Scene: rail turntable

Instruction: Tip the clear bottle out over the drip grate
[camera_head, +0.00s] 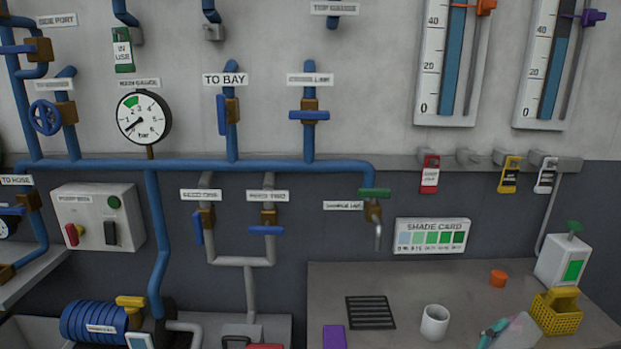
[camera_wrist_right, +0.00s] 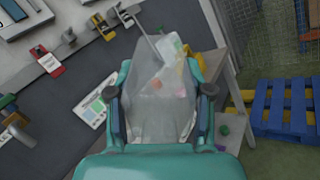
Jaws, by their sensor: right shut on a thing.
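The clear bottle (camera_wrist_right: 157,105) is a pale see-through body between the teal fingers of my right gripper (camera_wrist_right: 158,88) in the right wrist view. The gripper is shut on it. In the head view, part of the clear bottle (camera_head: 518,333) and my right gripper (camera_head: 492,333) show at the bottom edge, over the bench front. The bottle looks tilted there; its contents cannot be made out. The drip grate (camera_head: 370,313) is a dark slatted square on the bench, to the left of the bottle and clear of objects. My left gripper is not in view.
A white cup (camera_head: 435,322) stands on the bench (camera_head: 440,280) between grate and bottle. An orange cap (camera_head: 498,278), a yellow basket (camera_head: 556,314) and a white dispenser (camera_head: 563,260) are to the right. A sample tap (camera_head: 376,225) hangs above.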

